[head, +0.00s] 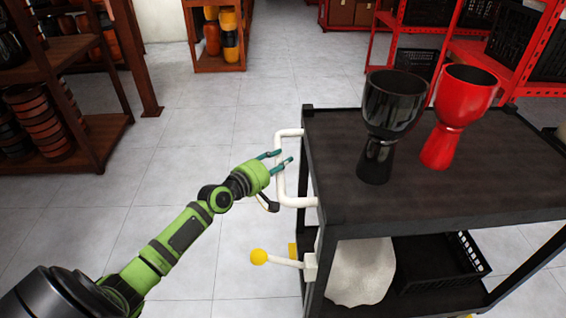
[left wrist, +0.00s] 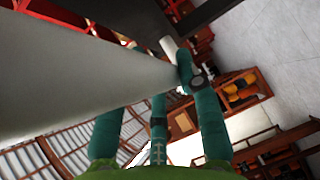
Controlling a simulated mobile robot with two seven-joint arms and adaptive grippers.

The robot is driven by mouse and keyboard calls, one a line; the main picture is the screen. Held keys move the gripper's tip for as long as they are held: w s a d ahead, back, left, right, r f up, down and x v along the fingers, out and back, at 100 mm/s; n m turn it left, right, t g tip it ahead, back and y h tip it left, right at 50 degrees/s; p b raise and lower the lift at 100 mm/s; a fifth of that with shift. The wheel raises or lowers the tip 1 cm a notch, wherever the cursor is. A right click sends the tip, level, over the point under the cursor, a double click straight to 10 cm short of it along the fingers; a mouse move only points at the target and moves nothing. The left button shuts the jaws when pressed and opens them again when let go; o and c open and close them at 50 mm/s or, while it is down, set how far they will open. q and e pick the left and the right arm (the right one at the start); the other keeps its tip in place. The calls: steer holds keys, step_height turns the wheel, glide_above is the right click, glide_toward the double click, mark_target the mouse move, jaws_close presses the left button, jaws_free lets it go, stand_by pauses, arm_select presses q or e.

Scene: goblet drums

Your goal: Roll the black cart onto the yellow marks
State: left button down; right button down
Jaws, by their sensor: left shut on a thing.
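The black cart (head: 430,190) stands at the right of the head view, with a dark flat top and a lower shelf. A white tubular handle (head: 290,202) sticks out from its left side. My left gripper (head: 276,160), with teal fingers, is shut on the upright bar of this handle. In the left wrist view, the pale bar (left wrist: 80,85) crosses in front of the fingers (left wrist: 160,115). A white lever with a yellow knob (head: 258,257) juts from the cart below the handle. My right gripper is not in view.
A black goblet drum (head: 393,103) and a red one (head: 458,112) stand upright on the cart top. A white sack (head: 360,270) and black crate (head: 440,262) sit below. Wooden shelves (head: 90,150) are at left, red racks (head: 450,50) behind. The tiled floor (head: 215,120) between is clear.

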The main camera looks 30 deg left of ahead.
arm_select(q)
steer(key=shift+s+a+f, duration=0.15)
steer(key=shift+s+a, duration=0.15)
steer(key=shift+a, duration=0.05)
steer(key=c, duration=0.8)
jaws_free()
steer(key=shift+c, duration=0.2)
steer(key=v, duration=1.2)
steer(key=shift+a, duration=0.1)
